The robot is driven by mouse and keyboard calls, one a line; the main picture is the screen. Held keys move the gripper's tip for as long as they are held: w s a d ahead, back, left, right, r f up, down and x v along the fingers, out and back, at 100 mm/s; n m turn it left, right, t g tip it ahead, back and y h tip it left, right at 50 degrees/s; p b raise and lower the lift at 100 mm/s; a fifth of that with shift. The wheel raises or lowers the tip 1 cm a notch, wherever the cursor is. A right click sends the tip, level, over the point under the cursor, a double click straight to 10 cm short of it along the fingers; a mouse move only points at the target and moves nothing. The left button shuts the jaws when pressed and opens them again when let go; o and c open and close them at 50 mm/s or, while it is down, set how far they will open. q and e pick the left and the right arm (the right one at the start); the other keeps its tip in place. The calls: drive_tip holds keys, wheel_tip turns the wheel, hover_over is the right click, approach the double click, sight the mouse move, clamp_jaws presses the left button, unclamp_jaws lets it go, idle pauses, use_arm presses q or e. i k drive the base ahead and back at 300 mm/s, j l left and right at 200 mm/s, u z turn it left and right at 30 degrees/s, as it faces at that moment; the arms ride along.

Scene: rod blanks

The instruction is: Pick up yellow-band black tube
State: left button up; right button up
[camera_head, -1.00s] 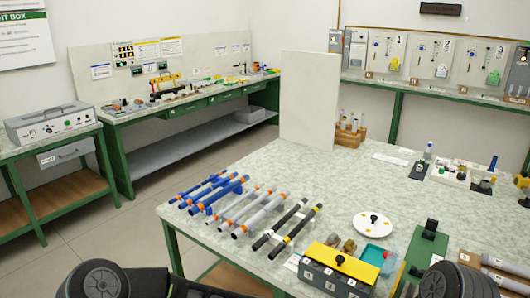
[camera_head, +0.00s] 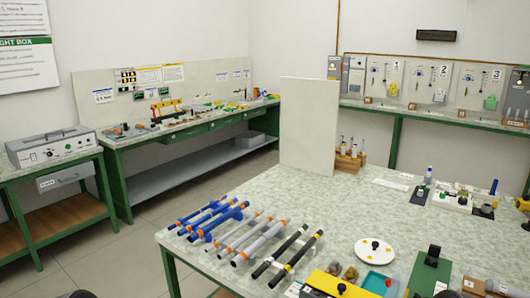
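The yellow-band black tube (camera_head: 303,252) lies slanted on a rack at the near edge of the speckled table, rightmost in the row of tubes. Its yellow band (camera_head: 287,267) shows near its lower end. A second black tube (camera_head: 279,251) lies just left of it, roughly parallel, with no yellow band that I can make out. Neither of my grippers shows in the head view; only small dark bits of my own body appear at the bottom edge.
Grey tubes (camera_head: 261,243) and blue tubes (camera_head: 216,219) lie left of the black ones. To the right are a white disc (camera_head: 375,252), a yellow-topped box (camera_head: 335,284), a teal tray (camera_head: 378,282) and a green stand (camera_head: 430,272). A pale upright panel (camera_head: 309,125) stands behind.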

sight(283, 273)
drive_tip(key=z, duration=0.7)
drive_tip(key=i+j+z, duration=0.1)
drive_tip(key=j+z, duration=0.65)
drive_tip(key=z, duration=0.15)
drive_tip(key=j+z, duration=0.4)
drive_tip(key=k+j, duration=0.1)
drive_tip(key=j, duration=0.3)
drive_tip(key=k+j+z, duration=0.15)
drive_tip(key=j, duration=0.65)
drive_tip(key=k+z, duration=0.05)
